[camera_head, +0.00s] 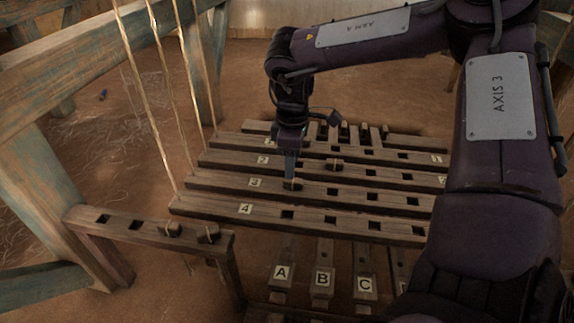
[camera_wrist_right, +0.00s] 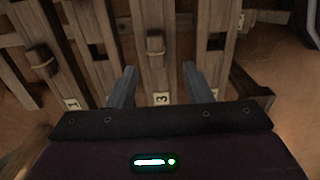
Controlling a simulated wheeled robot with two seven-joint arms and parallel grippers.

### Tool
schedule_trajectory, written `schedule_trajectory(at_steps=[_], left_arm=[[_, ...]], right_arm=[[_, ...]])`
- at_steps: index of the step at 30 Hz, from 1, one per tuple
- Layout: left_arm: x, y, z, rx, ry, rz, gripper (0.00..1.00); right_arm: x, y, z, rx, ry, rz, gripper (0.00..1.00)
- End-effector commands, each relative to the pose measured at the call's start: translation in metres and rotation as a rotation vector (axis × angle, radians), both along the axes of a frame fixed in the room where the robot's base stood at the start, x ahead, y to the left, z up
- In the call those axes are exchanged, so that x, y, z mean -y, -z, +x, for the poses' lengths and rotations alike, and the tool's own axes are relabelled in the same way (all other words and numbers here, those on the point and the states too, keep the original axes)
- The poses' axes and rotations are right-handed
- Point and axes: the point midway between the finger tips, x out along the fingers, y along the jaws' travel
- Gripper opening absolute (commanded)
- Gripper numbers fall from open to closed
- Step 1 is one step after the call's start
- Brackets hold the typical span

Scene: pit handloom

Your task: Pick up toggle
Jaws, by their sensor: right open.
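A small wooden toggle (camera_head: 296,185) sits in a slot of the slat marked 3 (camera_head: 360,195). In the right wrist view the same toggle (camera_wrist_right: 156,44) stands up from the slat, a little beyond my fingertips and roughly midway between them. My right gripper (camera_head: 290,174) points down over this slat, open and empty, with its two fingers (camera_wrist_right: 159,72) apart on either side of the slat. My left gripper is not in view.
Two more toggles (camera_head: 172,229) (camera_head: 208,233) sit in a slotted wooden rail (camera_head: 130,228) at the left. Cords (camera_head: 160,130) hang beside the slats. Lettered pedals (camera_head: 322,280) lie in front. Slats lie close together, with empty square slots. Bare earth floor surrounds the loom.

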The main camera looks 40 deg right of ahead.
Motion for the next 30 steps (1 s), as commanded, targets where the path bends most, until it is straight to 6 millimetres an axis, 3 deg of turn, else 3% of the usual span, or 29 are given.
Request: schedule_trajectory(at_steps=[15, 23, 30], left_arm=[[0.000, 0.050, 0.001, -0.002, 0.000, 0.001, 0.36], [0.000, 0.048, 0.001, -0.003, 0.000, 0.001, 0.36], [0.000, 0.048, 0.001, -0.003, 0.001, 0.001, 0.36]], right_arm=[[0.007, 0.060, 0.002, 0.000, 0.001, 0.000, 0.45], [0.006, 0.059, 0.002, 0.001, 0.000, 0.000, 0.45], [0.006, 0.059, 0.002, 0.001, 0.000, 0.000, 0.14]])
